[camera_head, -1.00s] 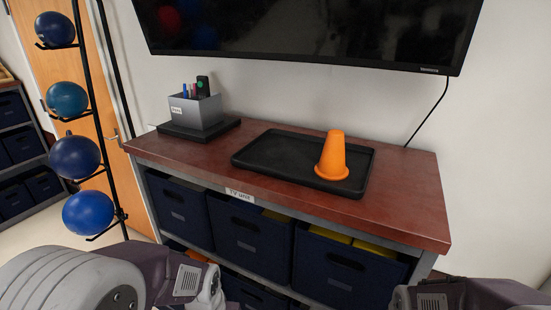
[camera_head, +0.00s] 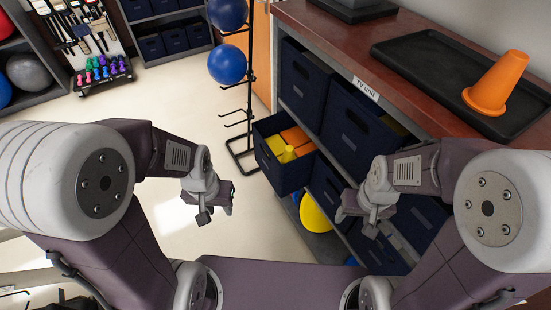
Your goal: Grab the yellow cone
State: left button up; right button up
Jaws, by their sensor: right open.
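A small yellow cone-like object (camera_head: 287,154) shows in the pulled-out dark blue bin (camera_head: 270,146), beside orange items (camera_head: 297,138). Its lower part is hidden in the bin. An orange cone (camera_head: 495,84) stands on the black tray (camera_head: 418,62) on the TV unit's top. My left gripper (camera_head: 217,212) is open and empty, over the floor to the left of and nearer than the bin. My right gripper (camera_head: 356,222) is open and empty, in front of the unit's lower bins, to the right of the pulled-out bin.
The TV unit (camera_head: 322,32) holds several dark blue bins. A yellow round object (camera_head: 314,213) shows low in it. A black rack with blue balls (camera_head: 227,64) stands behind the pulled-out bin. Dumbbells (camera_head: 103,69) and shelves stand at the back left. The floor (camera_head: 180,105) between is clear.

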aim_at(288, 155)
jog(key=i+j+z, duration=0.6)
jog(key=j+z, duration=0.3)
jog(key=i+j+z, duration=0.2)
jog(key=j+z, duration=0.75)
jog(key=j, duration=0.15)
jog(key=j+z, duration=0.45)
jog(key=j, duration=0.2)
jog(key=k+j+z, duration=0.15)
jog(key=j+z, duration=0.3)
jog(key=j, duration=0.2)
jog(key=k+j+z, duration=0.2)
jog(key=j+z, duration=0.25)
jog(key=k+j+z, duration=0.3)
jog(key=j+z, duration=0.15)
jog(key=k+j, duration=0.05)
jog(key=j, duration=0.1)
